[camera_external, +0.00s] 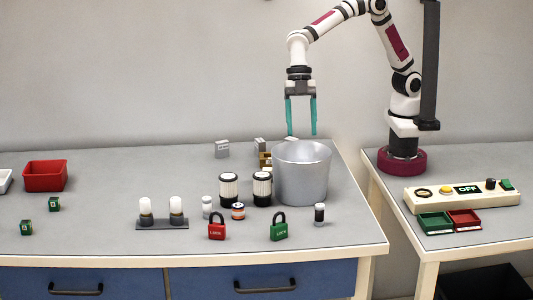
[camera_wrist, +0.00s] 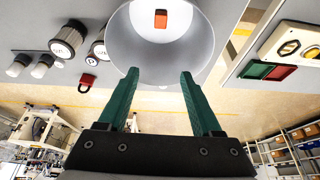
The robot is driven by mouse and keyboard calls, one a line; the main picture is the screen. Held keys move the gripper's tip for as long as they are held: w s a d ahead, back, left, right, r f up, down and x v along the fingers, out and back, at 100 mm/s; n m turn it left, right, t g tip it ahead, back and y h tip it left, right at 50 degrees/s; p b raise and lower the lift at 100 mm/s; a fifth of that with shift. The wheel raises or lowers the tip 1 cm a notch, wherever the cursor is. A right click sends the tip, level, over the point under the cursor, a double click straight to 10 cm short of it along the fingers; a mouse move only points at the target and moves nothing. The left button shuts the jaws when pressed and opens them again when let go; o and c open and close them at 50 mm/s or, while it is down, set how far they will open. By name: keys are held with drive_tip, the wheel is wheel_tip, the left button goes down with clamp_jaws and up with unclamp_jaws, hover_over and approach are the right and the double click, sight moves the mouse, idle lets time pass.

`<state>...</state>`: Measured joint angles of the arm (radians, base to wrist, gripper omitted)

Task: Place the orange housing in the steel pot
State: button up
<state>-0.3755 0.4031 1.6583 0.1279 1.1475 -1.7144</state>
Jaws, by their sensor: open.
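The steel pot (camera_external: 301,180) is a large grey, wide-mouthed pot upright near the table's right edge. In the wrist view I look down into the pot (camera_wrist: 160,62). An orange housing (camera_wrist: 161,19) lies inside it, seemingly on the bottom, with a pale patch on it. The pot's wall hides the housing in the external view. My gripper (camera_external: 301,131) hangs over the pot, fingers pointing down with tips around rim height or just above. Its two green fingers are wide apart with nothing between them; the open gripper (camera_wrist: 158,75) also shows in the wrist view.
Two black-and-white cylinders (camera_external: 228,190) stand just left of the pot. A red padlock (camera_external: 217,231) and a green padlock (camera_external: 279,231) are in front. A red bin (camera_external: 45,177) is far left. A control box (camera_external: 461,196) sits on the right table, across a gap.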

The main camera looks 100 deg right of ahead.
drive_tip(key=s+d+r+m+h, duration=0.1)
drive_tip(key=s+d+r+m, duration=0.3)
drive_tip(key=s+d+m, duration=0.95)
drive_tip(key=s+d+f+m+h, duration=0.1)
drive_tip(key=s+d+f+m, duration=0.2)
drive_tip(key=s+d+m, duration=0.3)
drive_tip(key=s+m, duration=0.4)
drive_tip(key=s, duration=0.1)
drive_tip(key=shift+s+d+h, duration=0.25)
drive_tip(key=shift+d+h, duration=0.05)
drive_tip(key=shift+f, duration=0.1)
